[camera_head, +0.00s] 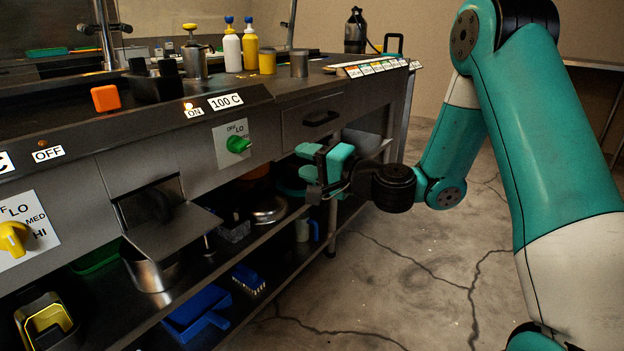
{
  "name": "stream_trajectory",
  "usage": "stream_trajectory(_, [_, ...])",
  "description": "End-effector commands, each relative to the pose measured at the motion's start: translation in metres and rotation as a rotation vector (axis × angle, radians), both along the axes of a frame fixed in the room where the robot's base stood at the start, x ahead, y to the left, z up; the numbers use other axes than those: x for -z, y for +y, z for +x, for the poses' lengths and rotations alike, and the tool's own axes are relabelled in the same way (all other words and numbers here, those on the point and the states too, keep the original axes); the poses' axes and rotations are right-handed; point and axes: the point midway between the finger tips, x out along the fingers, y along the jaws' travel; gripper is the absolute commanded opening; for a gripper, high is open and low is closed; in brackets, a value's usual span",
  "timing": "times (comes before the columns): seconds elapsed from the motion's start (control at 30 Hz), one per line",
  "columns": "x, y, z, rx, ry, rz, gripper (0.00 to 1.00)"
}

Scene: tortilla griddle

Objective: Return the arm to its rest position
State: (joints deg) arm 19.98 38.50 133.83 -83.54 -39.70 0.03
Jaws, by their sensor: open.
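My gripper (314,163) has teal fingers and is at the front of the griddle counter, to the right of the green knob (238,144) and below the drawer handle. The fingers point left, toward the counter front, and are apart with nothing seen between them. My teal and white arm reaches in from the right edge of the view, bent at the elbow, with the wrist over the floor. Whether the fingertips touch the counter front cannot be told.
The counter (290,95) runs along the left, with bottles (250,47) and an orange block (105,98) on top. A yellow knob (13,238) is at the lower left. Cracked floor (400,270) lies open at right.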

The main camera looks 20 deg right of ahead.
Motion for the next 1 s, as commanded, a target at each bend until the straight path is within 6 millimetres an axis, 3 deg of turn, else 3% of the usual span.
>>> stream_trajectory(0.7, [-0.002,0.001,-0.010,-0.018,-0.001,-0.011,0.43])
stream_trajectory(0.77, [-0.005,0.013,-0.015,-0.062,-0.007,-0.042,0.43])
stream_trajectory(0.87, [-0.014,0.054,-0.038,-0.223,-0.020,-0.159,0.43])
stream_trajectory(0.97, [-0.017,0.108,-0.086,-0.479,-0.024,-0.370,0.43])
stream_trajectory(1.0, [-0.015,0.125,-0.111,-0.587,-0.018,-0.471,0.43])
